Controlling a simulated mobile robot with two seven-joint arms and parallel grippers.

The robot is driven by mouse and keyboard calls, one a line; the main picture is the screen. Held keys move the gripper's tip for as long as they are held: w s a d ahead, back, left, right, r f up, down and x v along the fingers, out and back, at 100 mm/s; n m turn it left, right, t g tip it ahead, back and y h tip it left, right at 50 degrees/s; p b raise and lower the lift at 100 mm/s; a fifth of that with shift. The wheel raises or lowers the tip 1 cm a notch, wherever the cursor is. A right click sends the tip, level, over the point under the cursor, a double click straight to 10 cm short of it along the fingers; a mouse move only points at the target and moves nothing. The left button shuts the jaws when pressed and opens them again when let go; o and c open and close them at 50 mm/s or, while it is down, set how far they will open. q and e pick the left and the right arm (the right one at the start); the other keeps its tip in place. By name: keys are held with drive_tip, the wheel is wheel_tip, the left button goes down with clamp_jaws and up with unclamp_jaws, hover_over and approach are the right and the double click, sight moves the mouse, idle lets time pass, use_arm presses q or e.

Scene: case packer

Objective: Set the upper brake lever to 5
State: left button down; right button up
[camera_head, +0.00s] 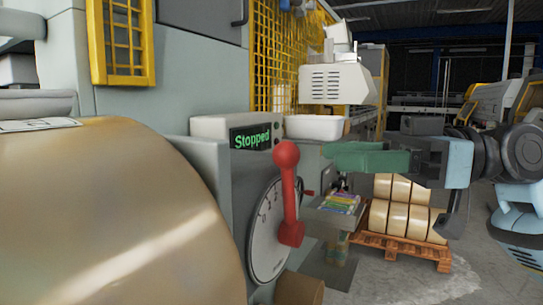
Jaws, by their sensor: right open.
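A red brake lever (290,195) with a round knob at its top stands nearly upright in front of a pale round dial (266,240). I cannot tell which number the lever points to. My right gripper (335,157), with green fingers, comes in from the right and is open. Its fingertips point left towards the lever knob and appear apart from it. My left gripper is not in view.
A large tan roll (110,210) fills the lower left. A grey box with a display (250,138) reading "Stopped" sits above the dial. Several tan rolls (405,220) rest on a wooden pallet (400,250) behind my right arm. Open floor lies at the lower right.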

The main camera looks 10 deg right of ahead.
sight(286, 149)
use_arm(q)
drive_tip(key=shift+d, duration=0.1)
use_arm(e)
drive_tip(key=shift+s+r, duration=0.1)
drive_tip(key=shift+r, duration=0.05)
drive_tip(key=a, duration=0.2)
drive_tip(key=a+p, duration=0.1)
drive_tip(key=a, duration=0.1)
drive_tip(key=w+a+p, duration=0.1)
drive_tip(key=a, duration=0.1)
drive_tip(key=shift+a+r, duration=0.1)
drive_tip(key=shift+a, duration=0.25)
drive_tip(key=shift+w+a, duration=0.1)
drive_tip(key=shift+a, duration=0.35)
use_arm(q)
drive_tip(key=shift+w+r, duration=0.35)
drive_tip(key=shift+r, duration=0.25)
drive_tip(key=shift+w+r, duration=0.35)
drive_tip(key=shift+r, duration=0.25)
use_arm(e)
clamp_jaws()
